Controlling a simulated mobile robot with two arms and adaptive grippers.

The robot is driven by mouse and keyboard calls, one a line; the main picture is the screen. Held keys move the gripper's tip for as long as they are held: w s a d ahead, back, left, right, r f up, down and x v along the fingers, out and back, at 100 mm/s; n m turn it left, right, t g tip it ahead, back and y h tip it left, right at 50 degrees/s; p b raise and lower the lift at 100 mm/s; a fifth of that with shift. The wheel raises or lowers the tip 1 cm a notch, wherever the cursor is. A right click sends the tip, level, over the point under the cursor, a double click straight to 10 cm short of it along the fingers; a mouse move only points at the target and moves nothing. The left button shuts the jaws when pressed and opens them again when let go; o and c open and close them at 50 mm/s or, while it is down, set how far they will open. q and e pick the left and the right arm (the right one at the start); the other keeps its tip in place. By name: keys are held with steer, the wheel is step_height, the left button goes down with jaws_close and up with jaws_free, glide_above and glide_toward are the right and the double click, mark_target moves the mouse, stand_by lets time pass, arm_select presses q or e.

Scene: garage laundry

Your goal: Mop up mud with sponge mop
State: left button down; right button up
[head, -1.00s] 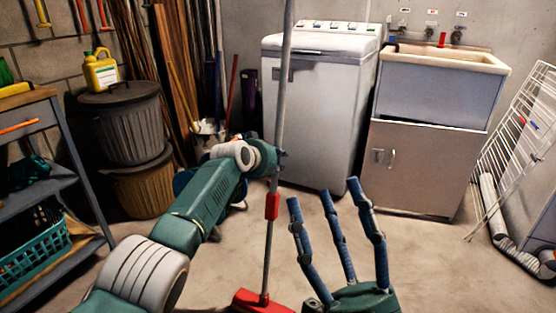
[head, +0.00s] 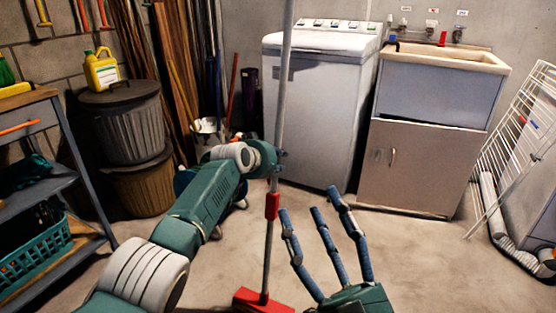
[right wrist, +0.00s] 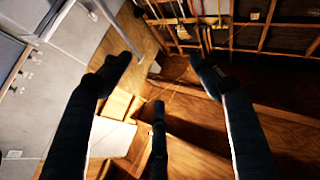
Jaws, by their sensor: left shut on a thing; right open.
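The sponge mop (head: 268,245) stands almost upright, with a grey pole, a red sleeve and a red head at the bottom edge of the head view. My left gripper (head: 279,162) is shut on the mop's pole above the red sleeve; its fingers are mostly hidden behind my wrist. My right gripper (head: 312,212) is open and empty, its blue fingers pointing up just right of the mop's lower pole. In the right wrist view its spread fingers (right wrist: 158,78) hold nothing. I see no mud clearly in either view.
A white washing machine (head: 318,110) and a sink cabinet (head: 415,165) stand at the back. Bins (head: 122,125) and a shelf unit (head: 60,150) are on the left, a white drying rack (head: 515,150) on the right. The concrete floor (head: 415,260) between is clear.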

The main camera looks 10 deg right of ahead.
steer(key=shift+w+f+g+h+p, duration=1.3)
steer(key=shift+f+g, duration=1.7)
steer(key=shift+f, duration=2.95)
steer(key=s+d+f+g+p, duration=0.1)
steer(key=s+d+f+g, duration=0.1)
steer(key=f, duration=0.4)
steer(key=s+d+f+g+h+p, duration=0.1)
steer(key=s+d+f+g, duration=0.1)
steer(key=f, duration=0.4)
steer(key=shift+s+f+m+g+h, duration=0.15)
steer(key=shift+s+m+g+h, duration=0.15)
steer(key=shift+s+g, duration=0.65)
steer(key=shift+w+g, duration=0.25)
